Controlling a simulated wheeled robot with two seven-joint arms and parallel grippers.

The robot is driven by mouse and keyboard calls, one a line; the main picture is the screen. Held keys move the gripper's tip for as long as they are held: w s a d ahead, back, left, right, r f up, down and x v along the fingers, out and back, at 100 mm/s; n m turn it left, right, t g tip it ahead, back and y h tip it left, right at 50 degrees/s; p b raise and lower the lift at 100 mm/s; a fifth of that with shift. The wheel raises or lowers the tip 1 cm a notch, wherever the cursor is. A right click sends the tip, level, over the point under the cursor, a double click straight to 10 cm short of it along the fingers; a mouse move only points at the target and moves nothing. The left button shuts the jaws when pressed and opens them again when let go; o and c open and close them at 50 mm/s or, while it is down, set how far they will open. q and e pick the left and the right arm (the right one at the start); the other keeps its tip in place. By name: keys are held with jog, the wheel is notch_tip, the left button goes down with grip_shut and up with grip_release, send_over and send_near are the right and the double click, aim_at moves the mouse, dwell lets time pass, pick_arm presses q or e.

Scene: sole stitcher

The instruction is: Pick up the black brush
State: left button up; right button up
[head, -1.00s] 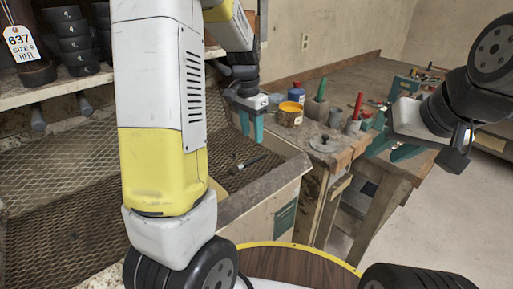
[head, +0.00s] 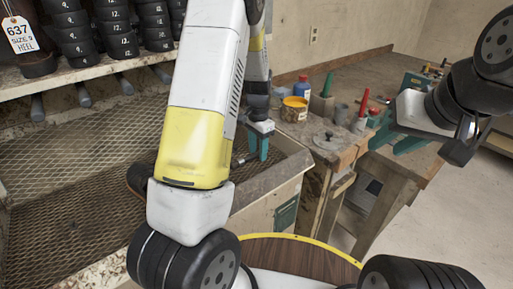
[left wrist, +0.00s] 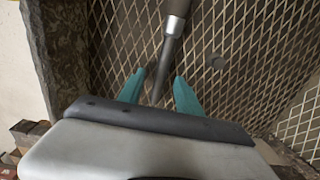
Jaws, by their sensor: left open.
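A slim brush-like tool with a dark handle, a silver collar and a dark tapered end (left wrist: 174,27) lies on the mesh shelf in the left wrist view. It appears to be the black brush. My left gripper (left wrist: 160,76) is open, with its teal fingers on either side of the tapered end and no visible grip on it. My right gripper (head: 395,142) is open and empty at the right.
The mesh shelf (head: 70,165) has a raised right edge. A dark, brown-edged object (head: 137,178) is partly hidden behind my left arm. A workbench (head: 330,155) at the right carries a yellow can (head: 294,110), a blue bottle (head: 300,86) and tools.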

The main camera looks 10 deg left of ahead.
pick_arm(q)
jog(key=shift+c, duration=0.2)
grip_shut()
